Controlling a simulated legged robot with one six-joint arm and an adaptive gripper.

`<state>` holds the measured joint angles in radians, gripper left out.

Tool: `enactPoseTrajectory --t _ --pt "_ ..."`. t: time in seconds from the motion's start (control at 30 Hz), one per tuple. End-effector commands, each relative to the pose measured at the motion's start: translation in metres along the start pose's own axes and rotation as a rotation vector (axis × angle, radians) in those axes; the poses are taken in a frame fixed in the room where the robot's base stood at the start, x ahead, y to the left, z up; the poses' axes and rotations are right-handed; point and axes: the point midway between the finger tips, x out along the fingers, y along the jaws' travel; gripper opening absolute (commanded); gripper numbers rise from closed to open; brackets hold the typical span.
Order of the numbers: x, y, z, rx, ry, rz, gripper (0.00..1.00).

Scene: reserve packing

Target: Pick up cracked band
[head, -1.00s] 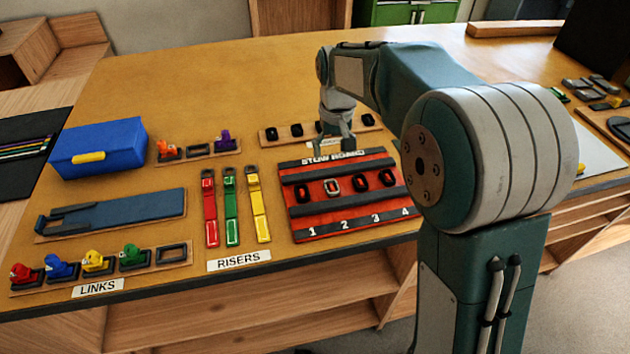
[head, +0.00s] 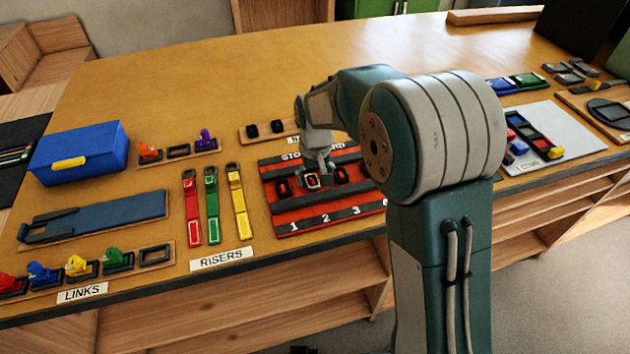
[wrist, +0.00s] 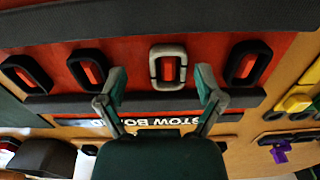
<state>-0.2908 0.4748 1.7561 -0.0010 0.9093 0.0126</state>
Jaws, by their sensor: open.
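A pale grey band (head: 312,181), the only light one, sits at position 2 on the red stow board (head: 290,225). It also shows in the wrist view (wrist: 153,68), with small dark marks on its rim, around a red peg; I take it to be the cracked band. My gripper (head: 318,168) is over the board close to this band. In the wrist view my open gripper (wrist: 161,84) has its fingertips apart, one on either side of the band's near end.
Black bands (wrist: 248,65) flank the grey one on the board. The risers, red (head: 191,210), green and yellow, lie left of the board. A strip with black bands (head: 251,131) lies behind it. A blue box (head: 80,150) stands at the far left.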

Motion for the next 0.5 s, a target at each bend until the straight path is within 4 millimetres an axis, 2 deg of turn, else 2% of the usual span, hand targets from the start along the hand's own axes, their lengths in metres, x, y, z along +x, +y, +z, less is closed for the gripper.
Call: enactPoseTrajectory --t 0.03,0.2,0.27,0.5 --pt "0.0002 -0.0012 -0.0002 -0.002 -0.001 0.0 0.72" --pt "0.0002 -0.0015 -0.0002 -0.002 -0.001 0.001 0.31" --pt "0.0002 -0.0012 -0.0002 -0.002 -0.001 0.0 0.26" --pt "0.0001 0.0005 0.0003 -0.001 -0.001 -0.002 0.26"
